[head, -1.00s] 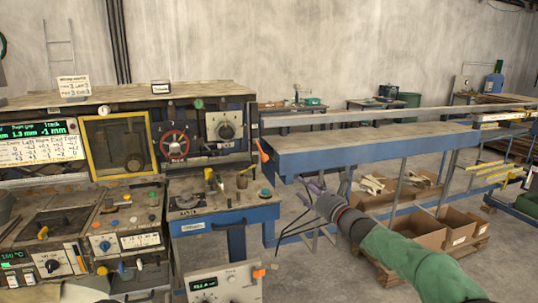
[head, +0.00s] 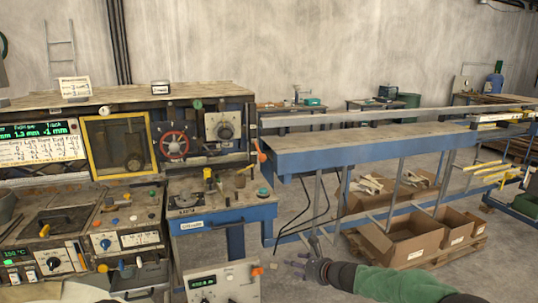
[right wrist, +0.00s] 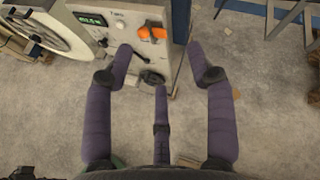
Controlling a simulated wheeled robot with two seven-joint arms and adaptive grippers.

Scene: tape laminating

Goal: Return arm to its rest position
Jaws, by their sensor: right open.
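My right gripper (head: 312,262) is low in the head view, right of the grey control box (head: 222,283) and in front of the blue-edged table (head: 370,150). Its green-sleeved arm comes in from the lower right. In the right wrist view the purple fingers of the right gripper (right wrist: 165,65) are spread apart with nothing between them. The grey floor and the control box (right wrist: 125,45) with its orange switch lie beyond the fingertips. My left gripper is not visible in the head view.
The laminating machine (head: 130,150), with a red handwheel (head: 174,144) and a yellow-framed window, fills the left side. Open cardboard boxes (head: 405,240) sit on a pallet under the table. The floor between the control box and the boxes shows free room.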

